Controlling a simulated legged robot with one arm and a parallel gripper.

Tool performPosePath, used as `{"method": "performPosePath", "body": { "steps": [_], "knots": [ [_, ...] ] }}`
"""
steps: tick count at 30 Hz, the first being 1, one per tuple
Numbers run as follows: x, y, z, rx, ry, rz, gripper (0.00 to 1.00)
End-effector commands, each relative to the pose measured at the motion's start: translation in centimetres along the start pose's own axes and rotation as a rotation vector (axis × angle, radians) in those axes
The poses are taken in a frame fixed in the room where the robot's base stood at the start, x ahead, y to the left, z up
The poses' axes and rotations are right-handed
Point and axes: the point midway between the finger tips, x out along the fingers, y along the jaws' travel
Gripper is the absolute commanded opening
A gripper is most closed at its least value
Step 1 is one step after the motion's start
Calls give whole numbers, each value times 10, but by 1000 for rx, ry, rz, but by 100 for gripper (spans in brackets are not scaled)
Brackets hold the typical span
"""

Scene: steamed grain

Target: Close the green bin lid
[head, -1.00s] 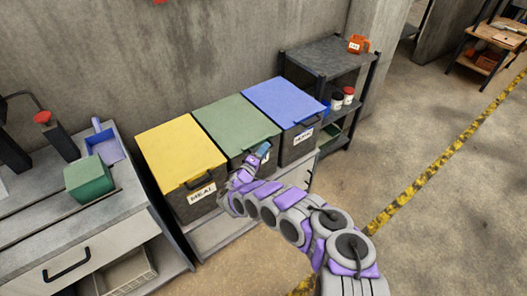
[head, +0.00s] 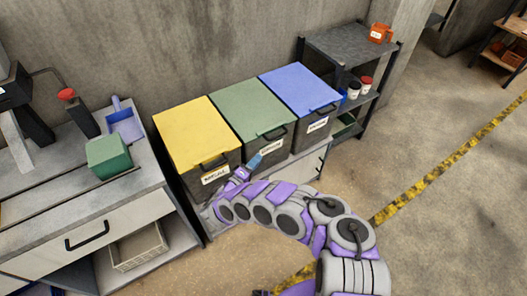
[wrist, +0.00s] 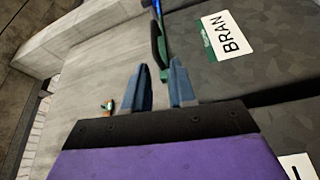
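The green lid (head: 250,108) lies flat on the middle dark grey bin, level with the lids beside it, and looks shut. The lid's black handle (head: 275,131) is at its front edge. The bin's white label (head: 271,147) reads BRAN in the wrist view (wrist: 228,34). My gripper (head: 252,162) is in front of this bin, below and left of the label. In the wrist view my gripper (wrist: 162,82) has its two blue fingers apart, with nothing between them. The handle and a strip of green lid edge show just beyond the fingertips.
A yellow-lidded bin (head: 196,133) stands left and a blue-lidded bin (head: 298,88) right, on a low cabinet. A grey counter (head: 70,215) with a green block (head: 108,157) is at left. A dark shelf rack (head: 350,45) is at right. The floor at right is clear.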

Motion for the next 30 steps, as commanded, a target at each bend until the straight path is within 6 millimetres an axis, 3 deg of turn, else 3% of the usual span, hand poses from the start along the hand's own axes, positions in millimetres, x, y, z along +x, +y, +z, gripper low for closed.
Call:
{"method": "performPosePath", "body": {
  "steps": [7, 23, 26, 30],
  "knots": [
    [-22, 1, 1, 1, -1, 1, 25],
    [-24, 0, 0, 0, -2, 2, 25],
    [-21, 2, 1, -5, -5, 6, 25],
    [2, 15, 11, -56, -35, 35, 25]
  ]
}}
